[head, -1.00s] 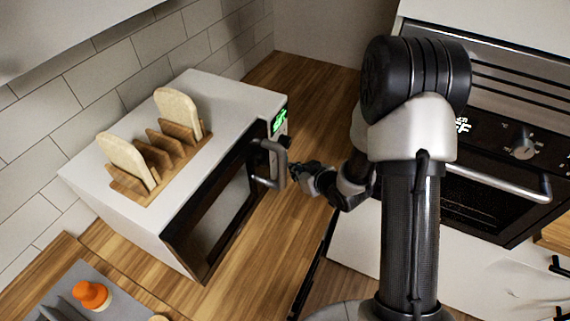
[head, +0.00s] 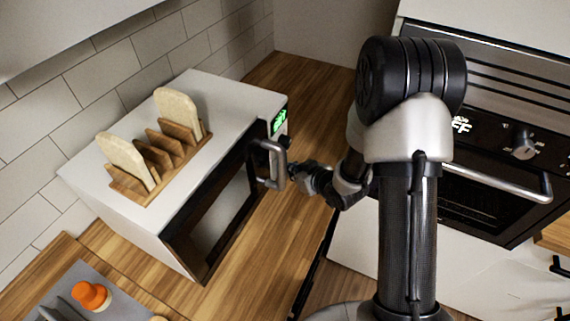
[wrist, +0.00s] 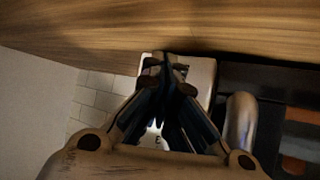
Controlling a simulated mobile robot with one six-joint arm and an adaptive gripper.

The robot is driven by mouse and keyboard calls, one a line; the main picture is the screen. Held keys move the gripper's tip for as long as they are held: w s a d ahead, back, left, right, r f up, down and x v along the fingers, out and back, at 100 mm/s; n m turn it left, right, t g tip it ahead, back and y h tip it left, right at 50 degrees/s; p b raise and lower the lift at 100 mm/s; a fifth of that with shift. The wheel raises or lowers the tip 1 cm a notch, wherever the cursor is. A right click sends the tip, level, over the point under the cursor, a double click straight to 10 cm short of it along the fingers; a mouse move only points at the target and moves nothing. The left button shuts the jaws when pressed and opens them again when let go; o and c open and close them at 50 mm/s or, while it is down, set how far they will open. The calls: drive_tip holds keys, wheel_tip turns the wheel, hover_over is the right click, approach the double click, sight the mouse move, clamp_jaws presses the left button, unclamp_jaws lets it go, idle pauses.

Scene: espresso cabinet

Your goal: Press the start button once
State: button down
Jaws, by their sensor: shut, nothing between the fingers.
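The white microwave (head: 235,95) stands on the wooden counter with its dark door and silver handle (head: 277,165) facing my arm. Its narrow control panel shows a green lit display (head: 280,121) and a dark knob (head: 285,142). My gripper (head: 294,170) is shut and empty, just right of the handle at the lower part of the panel. In the wrist view the closed fingertips (wrist: 165,70) lie over the pale panel (wrist: 203,75), with the handle (wrist: 240,120) to their right. The start button cannot be made out; the fingers cover part of the panel. Contact cannot be told.
A wooden rack (head: 160,160) with two bread slices stands on the microwave. A grey tray (head: 62,281) with an orange-topped item (head: 90,295) is at lower left. A built-in oven (head: 485,150) with a bar handle stands at right. Open counter (head: 300,110) lies behind my gripper.

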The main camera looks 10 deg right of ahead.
drive_tip(key=shift+w+a, duration=0.35)
drive_tip(key=shift+a, duration=0.1)
idle(0.6)
drive_tip(key=shift+d, duration=0.1)
drive_tip(key=shift+s+d, duration=0.75)
drive_tip(key=shift+d, duration=0.2)
drive_tip(key=shift+s+d, duration=0.7)
drive_tip(key=shift+d, duration=0.35)
drive_tip(key=shift+s+d, duration=0.7)
drive_tip(key=shift+d, duration=0.3)
